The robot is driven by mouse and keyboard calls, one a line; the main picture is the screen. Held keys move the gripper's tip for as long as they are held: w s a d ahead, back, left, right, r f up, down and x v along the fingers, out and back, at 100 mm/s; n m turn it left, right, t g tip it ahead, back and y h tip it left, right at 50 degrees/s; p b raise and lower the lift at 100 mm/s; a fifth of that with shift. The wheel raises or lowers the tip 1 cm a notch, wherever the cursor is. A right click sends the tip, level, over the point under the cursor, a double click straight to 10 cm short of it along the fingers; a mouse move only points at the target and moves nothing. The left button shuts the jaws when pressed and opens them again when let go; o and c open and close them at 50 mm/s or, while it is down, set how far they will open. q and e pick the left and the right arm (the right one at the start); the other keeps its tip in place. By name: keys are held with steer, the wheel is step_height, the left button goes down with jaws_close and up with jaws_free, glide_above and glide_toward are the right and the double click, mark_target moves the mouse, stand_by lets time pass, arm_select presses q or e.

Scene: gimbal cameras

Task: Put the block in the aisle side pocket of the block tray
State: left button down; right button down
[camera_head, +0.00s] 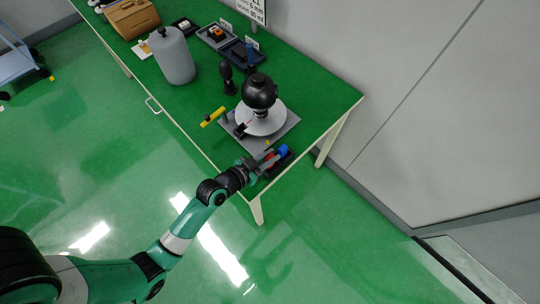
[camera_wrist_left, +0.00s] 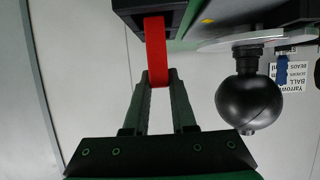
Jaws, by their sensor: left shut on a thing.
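My left gripper (camera_head: 264,158) is at the near corner of the green table, over a small dark tray (camera_head: 271,174). A small red block (camera_head: 269,155) shows at its fingers. In the left wrist view the gripper (camera_wrist_left: 157,80) is shut on the red block (camera_wrist_left: 156,50), which stretches from between the fingertips to the dark tray (camera_wrist_left: 140,5) at the top edge. Whether the block rests inside a pocket is hidden. My right gripper is not in view.
Just behind the tray, a black ball (camera_head: 259,90) stands on a white disc (camera_head: 272,121) over a grey plate (camera_head: 290,127). A yellow tool (camera_head: 213,117), a grey cylinder (camera_head: 174,58) and a brown case (camera_head: 133,19) stand farther along. The floor in front is clear.

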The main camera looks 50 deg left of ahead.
arm_select(q)
steer(key=shift+f, duration=0.8)
steer(key=shift+s, duration=0.1)
steer(key=shift+r, duration=0.1)
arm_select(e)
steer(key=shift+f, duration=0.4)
arm_select(q)
steer(key=shift+f, duration=0.2)
steer(key=c, duration=0.7)
jaws_free()
steer(key=shift+c, duration=0.2)
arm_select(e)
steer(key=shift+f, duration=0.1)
